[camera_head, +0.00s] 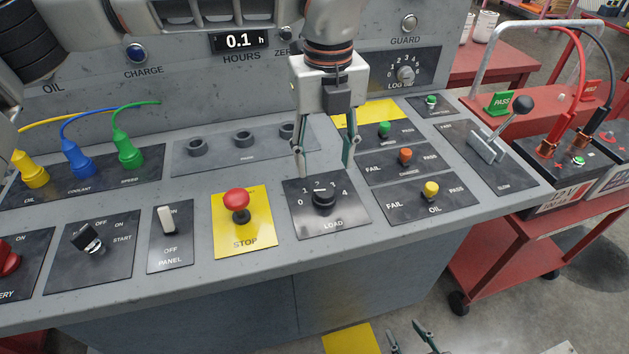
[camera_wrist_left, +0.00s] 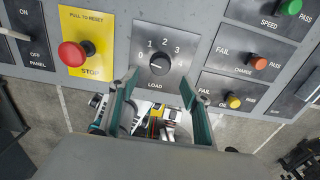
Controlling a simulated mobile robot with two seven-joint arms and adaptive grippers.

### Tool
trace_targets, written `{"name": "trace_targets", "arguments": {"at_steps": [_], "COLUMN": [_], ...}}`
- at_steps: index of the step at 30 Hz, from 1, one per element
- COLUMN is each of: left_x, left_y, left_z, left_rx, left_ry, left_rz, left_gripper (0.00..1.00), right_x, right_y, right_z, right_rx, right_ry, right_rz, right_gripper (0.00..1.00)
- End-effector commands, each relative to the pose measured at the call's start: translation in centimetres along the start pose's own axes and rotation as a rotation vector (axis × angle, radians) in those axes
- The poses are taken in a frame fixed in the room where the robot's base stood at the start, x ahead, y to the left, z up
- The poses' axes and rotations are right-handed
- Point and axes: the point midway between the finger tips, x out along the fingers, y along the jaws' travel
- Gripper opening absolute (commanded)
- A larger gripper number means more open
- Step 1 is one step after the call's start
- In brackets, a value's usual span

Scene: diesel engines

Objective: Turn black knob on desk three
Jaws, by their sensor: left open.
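The black knob (camera_head: 324,198) stands on the LOAD plate (camera_head: 346,217), which has numbers around it from 0 to 4. I cannot tell which number its pointer faces. The knob also shows in the left wrist view (camera_wrist_left: 160,64), beyond the fingertips. My left gripper (camera_head: 324,172) hangs over the plate, just above and behind the knob, with its fingers spread and nothing between them. Its fingers also show in the left wrist view (camera_wrist_left: 160,85). My right gripper (camera_head: 404,330) shows only its fingertips at the bottom edge, apart and empty, well below the desk.
A red STOP button (camera_head: 236,200) on a yellow plate stands just left of the LOAD plate. PASS/FAIL plates with a yellow button (camera_head: 430,190) and an orange button (camera_head: 405,155) lie to the right. A metal lever (camera_head: 505,128) and a red cart (camera_head: 500,240) are farther right.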

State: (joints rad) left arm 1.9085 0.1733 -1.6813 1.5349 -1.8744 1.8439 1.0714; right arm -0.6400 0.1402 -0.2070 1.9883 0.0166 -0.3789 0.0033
Motion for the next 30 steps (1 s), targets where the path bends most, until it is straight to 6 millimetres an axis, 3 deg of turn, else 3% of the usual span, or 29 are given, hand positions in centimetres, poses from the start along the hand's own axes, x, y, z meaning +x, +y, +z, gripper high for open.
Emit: {"name": "trace_targets", "arguments": {"at_steps": [13,26,27,30], "left_x": [6.3,7.5,7.5,7.5], "left_y": [0.1,0.0,0.0,0.0], "left_z": [-0.1,-0.1,-0.1,-0.1], "left_rx": [0.001,0.001,0.001,0.001], "left_ry": [0.004,0.002,0.002,0.002], "left_rz": [0.002,0.000,0.000,0.000], "left_gripper": [0.48,0.48,0.45,0.19], "right_x": [0.1,0.1,0.1,0.1], "right_y": [0.1,0.2,0.2,0.2], "right_z": [0.4,0.0,0.0,0.0], "right_rx": [-0.003,-0.004,-0.004,-0.004], "right_ry": [-0.004,0.002,0.003,0.003], "right_rz": [0.001,0.004,0.004,0.004], "right_gripper": [0.40,0.40,0.40,0.40]}}
